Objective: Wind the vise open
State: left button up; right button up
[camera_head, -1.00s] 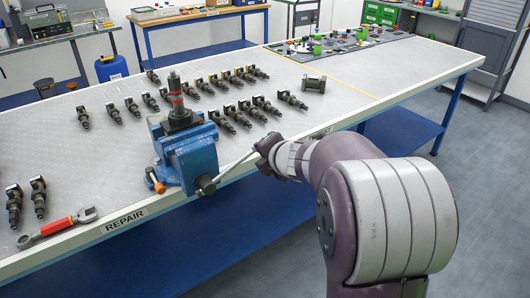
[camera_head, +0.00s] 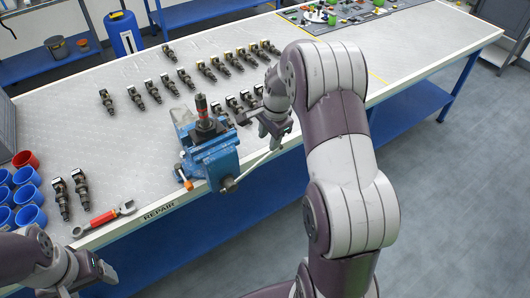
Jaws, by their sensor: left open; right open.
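The blue vise (camera_head: 212,160) is mounted at the front edge of the bench, above the REPAIR label. A dark injector with a red band (camera_head: 202,112) stands upright in it. The vise's pale handle bar (camera_head: 256,166) slants up and right from the screw head (camera_head: 228,184) at the front. My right gripper (camera_head: 254,126) is open just right of the vise, above the bar's upper end; whether it touches the bar I cannot tell. My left gripper (camera_head: 68,290) is open at the lower left corner, away from the vise and partly cut off by the frame.
A red-handled wrench (camera_head: 104,218) lies near the front edge. Blue cups (camera_head: 30,194) and a red cup (camera_head: 26,160) stand at far left. The bench's right part is mostly clear.

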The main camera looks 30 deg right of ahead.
aim_at(265, 157)
jog(key=w+f+p, duration=0.1)
jog(key=f, duration=0.2)
jog(key=f+p, duration=0.1)
jog(key=f, duration=0.3)
jog(key=w+f+p, duration=0.1)
jog(key=f, duration=0.3)
jog(key=shift+w, duration=0.3)
jog(key=shift+f, duration=0.5)
jog(key=shift+w+f, duration=0.15)
grip_shut()
